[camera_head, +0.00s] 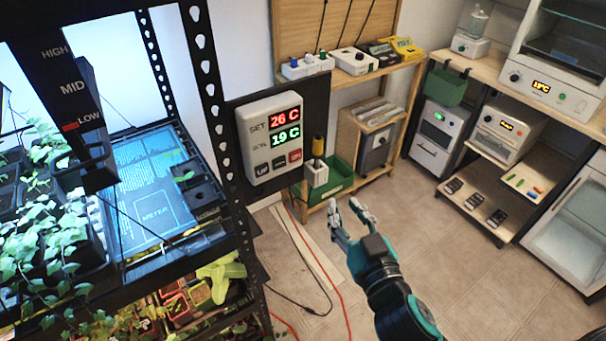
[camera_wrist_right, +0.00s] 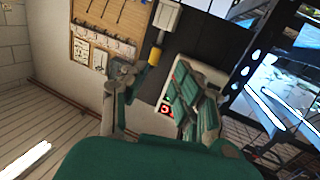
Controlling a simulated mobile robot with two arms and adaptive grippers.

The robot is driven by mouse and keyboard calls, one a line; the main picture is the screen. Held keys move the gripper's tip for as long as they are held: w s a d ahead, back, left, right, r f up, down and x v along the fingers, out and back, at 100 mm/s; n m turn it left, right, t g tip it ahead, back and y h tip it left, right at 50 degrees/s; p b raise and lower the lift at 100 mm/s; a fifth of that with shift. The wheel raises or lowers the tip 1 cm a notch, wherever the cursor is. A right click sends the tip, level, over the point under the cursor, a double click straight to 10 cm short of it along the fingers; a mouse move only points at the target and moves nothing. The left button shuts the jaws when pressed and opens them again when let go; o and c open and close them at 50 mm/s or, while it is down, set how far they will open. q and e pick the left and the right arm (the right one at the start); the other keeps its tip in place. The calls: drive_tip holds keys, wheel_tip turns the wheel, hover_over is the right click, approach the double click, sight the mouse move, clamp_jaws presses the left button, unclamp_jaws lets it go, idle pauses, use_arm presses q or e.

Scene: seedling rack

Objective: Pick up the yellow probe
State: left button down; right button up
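The yellow probe (camera_head: 318,145) stands upright in a small white holder (camera_head: 316,174) beside the wall controller. In the right wrist view the probe's yellow handle (camera_wrist_right: 154,57) shows just beyond the fingers, with the white holder (camera_wrist_right: 166,15) past it. My right gripper (camera_head: 344,206) is open and empty, below and to the right of the probe in the head view, apart from it. Its two spread fingers also show in the right wrist view (camera_wrist_right: 156,88). My left gripper is not in view.
The wall controller (camera_head: 270,136) with red and green digits hangs left of the probe. A green bin (camera_head: 335,178) sits behind the holder. A plant rack (camera_head: 225,150) stands at left. Cables cross the floor; open tiles (camera_head: 440,270) lie at right.

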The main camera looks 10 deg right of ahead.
wheel_tip(320, 180, up, 2)
drive_tip(key=s+r, duration=0.1)
approach(320, 145)
drive_tip(key=shift+t, duration=0.3)
drive_tip(key=w, duration=0.4)
drive_tip(key=shift+f+p, duration=0.15)
drive_tip(key=shift+p, duration=0.25)
drive_tip(key=shift+w+f, duration=0.1)
drive_tip(key=shift+w, duration=0.3)
drive_tip(key=shift+w+p, duration=0.45)
drive_tip(key=shift+w, duration=0.1)
drive_tip(key=w+p, duration=0.2)
drive_tip(key=w, duration=0.1)
drive_tip(key=shift+w+a, duration=0.2)
drive_tip(key=shift+w, duration=0.5)
drive_tip(key=shift+s, duration=0.15)
drive_tip(key=shift+c, duration=1.2)
clamp_jaws()
